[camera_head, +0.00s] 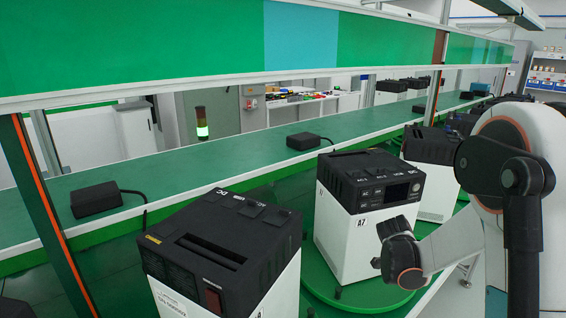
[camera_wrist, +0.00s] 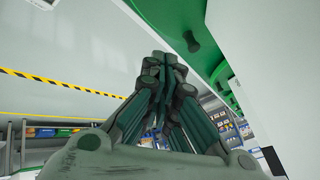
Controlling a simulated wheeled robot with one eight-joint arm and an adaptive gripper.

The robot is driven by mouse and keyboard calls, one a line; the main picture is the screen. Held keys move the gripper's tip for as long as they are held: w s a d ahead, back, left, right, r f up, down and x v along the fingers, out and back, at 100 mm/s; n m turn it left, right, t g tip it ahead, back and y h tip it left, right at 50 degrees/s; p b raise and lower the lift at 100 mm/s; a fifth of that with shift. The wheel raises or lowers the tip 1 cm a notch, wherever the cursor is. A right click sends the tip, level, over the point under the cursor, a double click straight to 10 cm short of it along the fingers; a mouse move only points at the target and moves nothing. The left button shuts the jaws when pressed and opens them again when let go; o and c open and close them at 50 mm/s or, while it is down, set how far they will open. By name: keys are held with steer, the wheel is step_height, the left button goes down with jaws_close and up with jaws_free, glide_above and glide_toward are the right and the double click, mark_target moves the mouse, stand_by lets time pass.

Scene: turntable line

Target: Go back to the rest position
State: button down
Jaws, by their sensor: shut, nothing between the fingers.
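My gripper (camera_wrist: 160,62) shows in the wrist view with its dark green fingers drawn together and nothing between them. In the head view my arm stands at the right, in front of the line, and my fingers are not clearly seen there. A black and white power unit marked A7 (camera_head: 345,235) stands on a green turntable (camera_head: 318,285), just left of my arm. A second black and white unit (camera_head: 178,292) stands nearer, at the bottom centre. A third unit (camera_head: 436,195) is partly hidden behind my arm.
A long green bench (camera_head: 240,163) runs behind the units, with black adapters (camera_head: 96,198) and (camera_head: 303,141) on it. An orange-edged post (camera_head: 45,205) stands at the left. The wrist view shows yellow-black floor tape (camera_wrist: 60,81) and shelves (camera_wrist: 50,132).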

steer(key=s+a+r+n+t+y, duration=0.2)
steer(key=s+a+r+n+y, duration=0.1)
steer(key=s+a+r+n, duration=0.9)
steer(key=s+a+r+n+t+y, duration=0.1)
steer(key=s+a+r+n, duration=0.1)
steer(key=s+a+n, duration=0.2)
steer(key=s+a+r+n+y, duration=0.2)
steer(key=s+a+n, duration=0.2)
steer(key=s+a, duration=0.3)
steer(key=shift+s+a+r+t, duration=0.15)
steer(key=shift+s+r+t, duration=0.25)
steer(key=shift+s, duration=0.75)
steer(key=c, duration=2.2)
jaws_free()
steer(key=shift+s+a+f+n, duration=0.1)
steer(key=shift+s+a+n, duration=0.1)
steer(key=shift+s+n, duration=0.15)
steer(key=shift+c, duration=0.2)
steer(key=o, duration=0.4)
steer(key=shift+o, duration=0.2)
